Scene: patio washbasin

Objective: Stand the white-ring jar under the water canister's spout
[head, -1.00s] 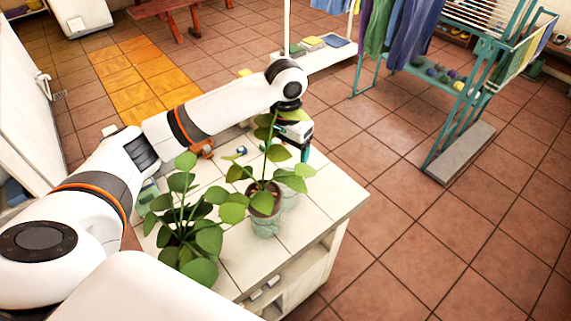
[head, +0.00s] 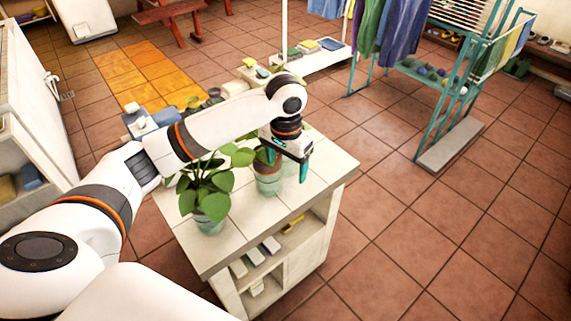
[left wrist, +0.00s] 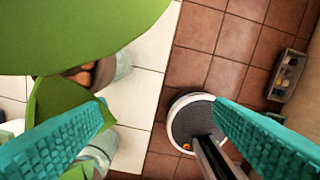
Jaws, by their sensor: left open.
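I cannot pick out the white-ring jar or the water canister with its spout for sure in either view. My left gripper (head: 287,163) is open, with teal fingers pointing down over the tiled counter, close beside the farther potted plant (head: 268,183). In the left wrist view its fingers (left wrist: 158,108) are spread with nothing between them. A clear glass jar (left wrist: 100,143) shows partly behind the left finger, with no white ring that I can make out. My arm hides the far part of the counter. My right gripper does not show.
A nearer potted plant (head: 210,222) stands on the tiled counter (head: 240,250). Large leaves (left wrist: 80,35) cover much of the left wrist view's upper left. The counter's right edge lies close to my gripper. A teal drying rack (head: 445,100) stands farther right; the floor between is clear.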

